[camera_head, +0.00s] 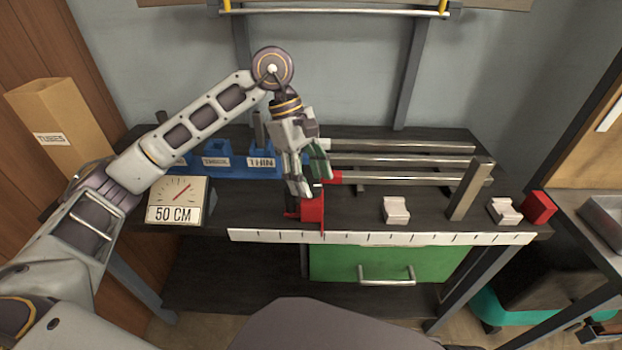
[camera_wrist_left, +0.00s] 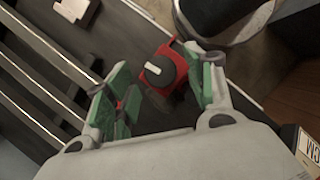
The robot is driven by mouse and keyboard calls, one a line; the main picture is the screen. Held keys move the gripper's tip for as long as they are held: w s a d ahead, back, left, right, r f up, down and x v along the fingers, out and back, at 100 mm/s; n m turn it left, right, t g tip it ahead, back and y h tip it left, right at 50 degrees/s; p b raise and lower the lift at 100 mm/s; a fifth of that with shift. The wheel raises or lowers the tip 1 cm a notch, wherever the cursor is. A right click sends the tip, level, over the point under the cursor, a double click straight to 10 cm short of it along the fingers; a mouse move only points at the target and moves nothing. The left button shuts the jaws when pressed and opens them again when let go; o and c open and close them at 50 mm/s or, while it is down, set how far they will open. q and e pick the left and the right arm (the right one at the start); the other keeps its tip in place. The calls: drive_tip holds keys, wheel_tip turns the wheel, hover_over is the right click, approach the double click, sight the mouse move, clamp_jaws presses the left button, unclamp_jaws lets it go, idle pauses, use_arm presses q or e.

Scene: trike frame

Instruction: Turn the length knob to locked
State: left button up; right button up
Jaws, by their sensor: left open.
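The length knob (camera_wrist_left: 157,70) is dark with a white pointer line and sits on a red block, seen in the left wrist view. In the head view the red block (camera_head: 313,212) stands at the bench's front edge, left of the middle; the knob itself is hard to make out there. My left gripper (camera_head: 308,184) is open and points down just above the red block. In the left wrist view its green-padded fingers (camera_wrist_left: 158,88) stand either side of the knob, with the knob in the gap between them. I cannot see contact. My right gripper is out of view.
A box sign reading 50 CM (camera_head: 177,201) stands left. A blue holder (camera_head: 232,163) and metal tubes (camera_head: 405,161) lie behind. A white ruler strip (camera_head: 400,238) runs along the front edge. White blocks (camera_head: 395,210) and a red block (camera_head: 538,207) sit right.

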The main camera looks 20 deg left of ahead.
use_arm(q)
drive_tip(key=v, duration=1.1)
drive_tip(key=shift+a, duration=0.1)
idle(0.5)
